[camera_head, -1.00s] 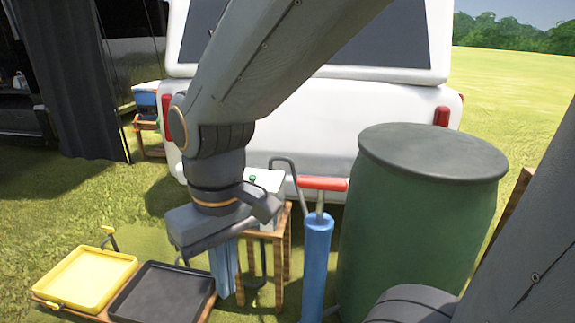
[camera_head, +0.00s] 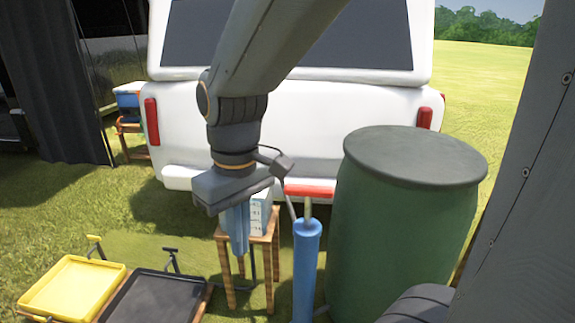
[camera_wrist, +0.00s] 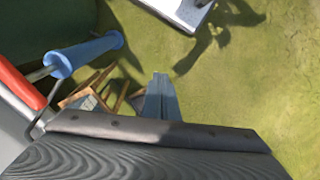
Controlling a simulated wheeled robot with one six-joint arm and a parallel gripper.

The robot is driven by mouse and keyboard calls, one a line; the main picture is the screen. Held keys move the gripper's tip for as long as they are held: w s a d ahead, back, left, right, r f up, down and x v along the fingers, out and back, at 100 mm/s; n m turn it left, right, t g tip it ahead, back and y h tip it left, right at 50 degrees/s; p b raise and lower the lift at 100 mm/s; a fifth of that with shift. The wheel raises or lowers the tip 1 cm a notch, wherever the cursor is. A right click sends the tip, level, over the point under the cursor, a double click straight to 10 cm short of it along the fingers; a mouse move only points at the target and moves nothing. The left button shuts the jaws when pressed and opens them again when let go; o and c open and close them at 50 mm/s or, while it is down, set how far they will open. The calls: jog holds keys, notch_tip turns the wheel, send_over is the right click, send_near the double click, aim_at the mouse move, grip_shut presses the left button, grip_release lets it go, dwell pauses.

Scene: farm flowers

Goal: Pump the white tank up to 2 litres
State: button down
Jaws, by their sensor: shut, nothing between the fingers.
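The white tank (camera_head: 258,216) stands on a small wooden stool (camera_head: 271,255) in the head view. Dark marks show on its face; I cannot read the level, and my gripper hides its upper part. The blue pump (camera_head: 306,265) stands upright just right of the stool, its red handle (camera_head: 310,191) a short way above the barrel on a thin rod. In the wrist view the pump (camera_wrist: 85,54) and red handle (camera_wrist: 20,88) lie at the left. My gripper (camera_head: 238,245) points down, shut and empty, in front of the stool's left part, left of the handle. Its blue fingers show in the wrist view (camera_wrist: 161,82).
A large green barrel (camera_head: 405,225) stands close right of the pump. A white vehicle (camera_head: 290,120) is behind. A yellow tray (camera_head: 72,287) and a black tray (camera_head: 155,297) lie at lower left. Grass is open at left.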

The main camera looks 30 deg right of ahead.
jog(key=w+d+r+n+p, duration=0.3)
jog(key=w+d+r+p, duration=0.6)
jog(key=w+d, duration=0.15)
notch_tip(320, 180, up, 2)
jog(key=n+p, duration=0.4)
jog(key=p, duration=0.4)
send_over(310, 186)
jog(key=shift+s+r+h, duration=0.1)
jog(key=shift+r+h, duration=0.1)
jog(key=shift+h, duration=0.1)
notch_tip(310, 186, down, 14)
jog(key=p, duration=0.2)
jog(key=shift+p, duration=0.4)
notch_tip(310, 186, down, 10)
jog(key=b, duration=0.4)
jog(key=shift+a+r, duration=0.1)
jog(key=shift+r, duration=0.05)
jog(key=shift+s, duration=0.1)
